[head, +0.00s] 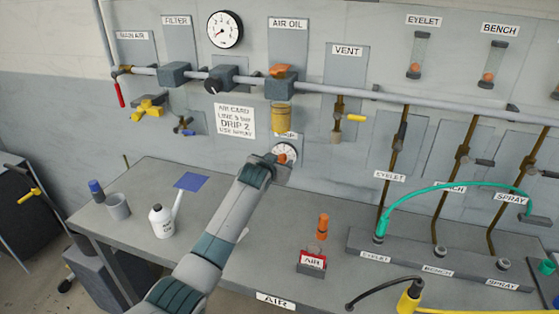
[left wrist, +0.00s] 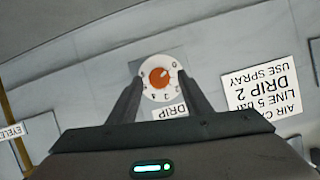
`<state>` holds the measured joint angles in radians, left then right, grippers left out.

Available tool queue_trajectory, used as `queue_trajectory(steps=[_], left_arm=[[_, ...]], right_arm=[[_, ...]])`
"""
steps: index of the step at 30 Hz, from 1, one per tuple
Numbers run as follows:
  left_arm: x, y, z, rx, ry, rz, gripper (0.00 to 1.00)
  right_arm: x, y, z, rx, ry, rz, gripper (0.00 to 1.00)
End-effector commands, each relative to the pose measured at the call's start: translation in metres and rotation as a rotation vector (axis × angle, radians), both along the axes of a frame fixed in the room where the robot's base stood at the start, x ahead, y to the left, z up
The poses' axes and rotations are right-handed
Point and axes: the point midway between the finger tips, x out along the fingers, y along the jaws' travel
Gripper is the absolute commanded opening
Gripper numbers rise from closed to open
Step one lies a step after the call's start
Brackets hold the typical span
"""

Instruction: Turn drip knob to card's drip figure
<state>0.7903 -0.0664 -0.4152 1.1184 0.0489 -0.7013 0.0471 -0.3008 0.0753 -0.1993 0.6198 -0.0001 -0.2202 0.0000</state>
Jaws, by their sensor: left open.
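The drip knob is an orange knob (head: 282,158) on a white numbered dial (head: 291,151), on the wall below the air oil unit (head: 281,117). In the left wrist view the knob (left wrist: 159,77) sits on its dial, which appears upside down, with the DRIP label (left wrist: 170,112) beside it. My left gripper (left wrist: 158,92) is open, its two fingers on either side of the dial, with no clear contact on the knob. In the head view my left gripper (head: 277,170) partly covers the dial. The air card (head: 235,121) reads LINE 5 bar, DRIP 2, USE SPRAY. My right gripper is not in view.
A long grey pipe (head: 340,88) runs along the wall above. The bench (head: 140,185) holds an oil bottle (head: 161,222), a grey cup (head: 118,207), an orange-topped item (head: 322,226) and a red AIR tag holder (head: 311,262). A green hose (head: 440,187) arches at the right.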

Motion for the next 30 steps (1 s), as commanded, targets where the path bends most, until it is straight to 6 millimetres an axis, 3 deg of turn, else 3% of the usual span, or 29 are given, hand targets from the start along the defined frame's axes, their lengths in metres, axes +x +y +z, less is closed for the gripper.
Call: queue_trajectory(steps=[15, 20, 21, 30], left_arm=[[0.0059, -0.0019, -0.0028, 0.000, 0.000, 0.000, 0.45], [0.0059, -0.0019, -0.0028, 0.000, 0.000, 0.000, 0.07], [0.0059, -0.0019, -0.0028, 0.000, 0.000, 0.000, 0.04], [0.0057, -0.0024, -0.0031, 0.019, -0.005, 0.000, 0.04]], right_arm=[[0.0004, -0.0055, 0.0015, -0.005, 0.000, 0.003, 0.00], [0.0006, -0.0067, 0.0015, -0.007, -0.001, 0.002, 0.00], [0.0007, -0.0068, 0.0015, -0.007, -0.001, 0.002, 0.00], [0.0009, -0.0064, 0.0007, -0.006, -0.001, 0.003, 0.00]])
